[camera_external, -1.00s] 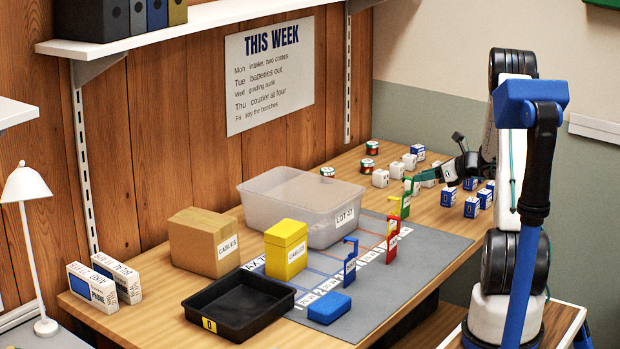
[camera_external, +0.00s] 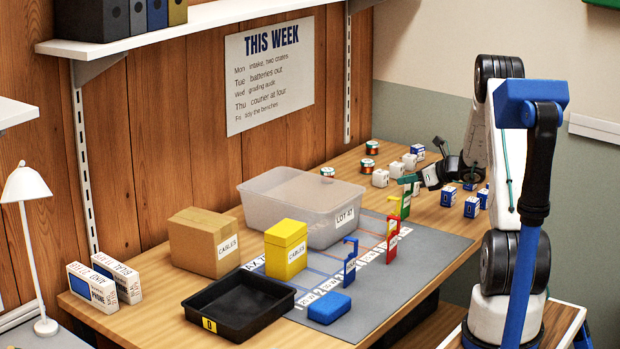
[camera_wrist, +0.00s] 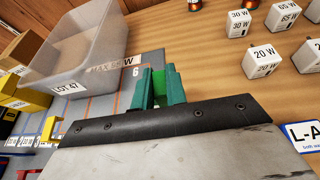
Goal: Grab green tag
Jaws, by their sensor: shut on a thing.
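The green tag (camera_external: 406,204) stands at the far right end of the row of tags on the grey mat. In the wrist view the bright green tag (camera_wrist: 173,82) shows between the teal fingers of my gripper (camera_wrist: 158,90). In the external view my gripper (camera_external: 408,179) reaches in from the right, at the top of the tag, shut on it. Its lower part is hidden in the wrist view by the gripper's dark front edge. I cannot tell whether the tag still touches the mat.
Yellow (camera_external: 394,212), red (camera_external: 392,244) and blue (camera_external: 350,264) tags stand along the mat (camera_external: 425,262). A clear LOT 47 bin (camera_external: 290,215) is behind them. Several white (camera_external: 380,178) and blue-and-white blocks (camera_external: 472,207) lie beyond and beside my gripper.

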